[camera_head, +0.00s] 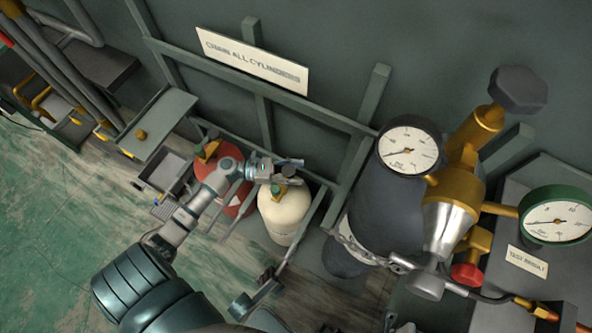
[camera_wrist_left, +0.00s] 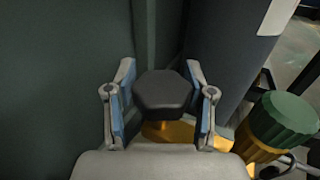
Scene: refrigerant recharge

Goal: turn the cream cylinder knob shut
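The cream cylinder (camera_head: 284,216) stands upright in a low rack beside a red cylinder. My left gripper (camera_head: 291,168) is at its top, with the arm reaching in from the left. In the left wrist view, a dark faceted knob (camera_wrist_left: 163,92) sits between the two fingers of my left gripper (camera_wrist_left: 160,72), above a brass valve body (camera_wrist_left: 178,132). The right finger is against or very near the knob; a narrow gap seems to show at the left finger. In the head view the gripper mostly hides the knob. My right gripper is not in view.
The red cylinder (camera_head: 209,180) stands just left. A green cap (camera_wrist_left: 283,118) is close to the right finger. A large dark cylinder (camera_head: 383,206) with gauges and brass fittings stands to the right. A rack rail and wall lie behind; green floor is open at left.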

